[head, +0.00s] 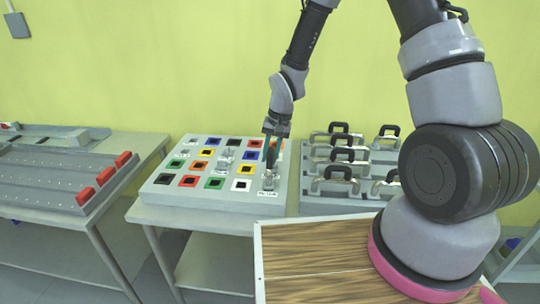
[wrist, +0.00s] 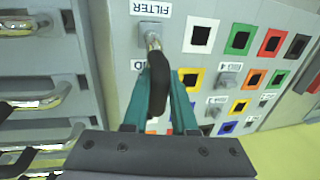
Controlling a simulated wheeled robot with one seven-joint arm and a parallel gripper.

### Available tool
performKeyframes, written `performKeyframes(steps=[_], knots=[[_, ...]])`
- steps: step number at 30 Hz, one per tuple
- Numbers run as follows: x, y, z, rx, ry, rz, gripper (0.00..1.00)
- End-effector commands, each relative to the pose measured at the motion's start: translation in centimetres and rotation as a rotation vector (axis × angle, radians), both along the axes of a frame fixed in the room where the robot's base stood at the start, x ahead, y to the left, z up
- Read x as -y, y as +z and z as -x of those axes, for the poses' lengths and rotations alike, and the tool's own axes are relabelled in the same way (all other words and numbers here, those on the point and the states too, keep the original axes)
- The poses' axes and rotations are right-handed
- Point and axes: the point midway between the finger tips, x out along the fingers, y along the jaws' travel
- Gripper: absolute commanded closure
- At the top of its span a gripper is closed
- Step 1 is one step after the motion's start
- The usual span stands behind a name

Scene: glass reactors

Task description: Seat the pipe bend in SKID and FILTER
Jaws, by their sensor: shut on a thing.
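My gripper (head: 271,142) is over the board's right side, its teal fingers shut on the black grip of a pipe bend (wrist: 158,78); the gripper also shows in the wrist view (wrist: 157,108). The bend's metal end points at the grey fitting by the FILTER label (wrist: 151,8). This end overlaps the fitting in the picture; I cannot tell whether it is inside. The bend's other end is hidden by the gripper. A partly covered label ending in "ID" (wrist: 137,66) shows beside the left finger.
The board (head: 160,194) has several coloured square frames and grey fittings. A rack (head: 312,204) of black-gripped pipe bends stands close at its right. A grey tray with red blocks (head: 60,170) is on the left table. A wood-topped surface (head: 310,270) lies in front.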

Motion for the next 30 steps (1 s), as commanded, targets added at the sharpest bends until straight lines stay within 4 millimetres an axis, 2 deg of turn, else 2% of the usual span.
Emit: performKeyframes(steps=[14, 15, 17, 18, 30], knots=[[0.01, -0.32, 0.01, 0.0, 0.0, 0.0, 1.0], [0.02, -0.33, 0.01, -0.001, 0.0, 0.0, 0.67], [0.03, -0.34, 0.03, -0.001, 0.0, 0.001, 0.44], [0.04, -0.35, 0.03, -0.001, 0.0, 0.001, 0.4], [0.02, 0.08, -0.01, 0.0, -0.001, 0.0, 0.4]])
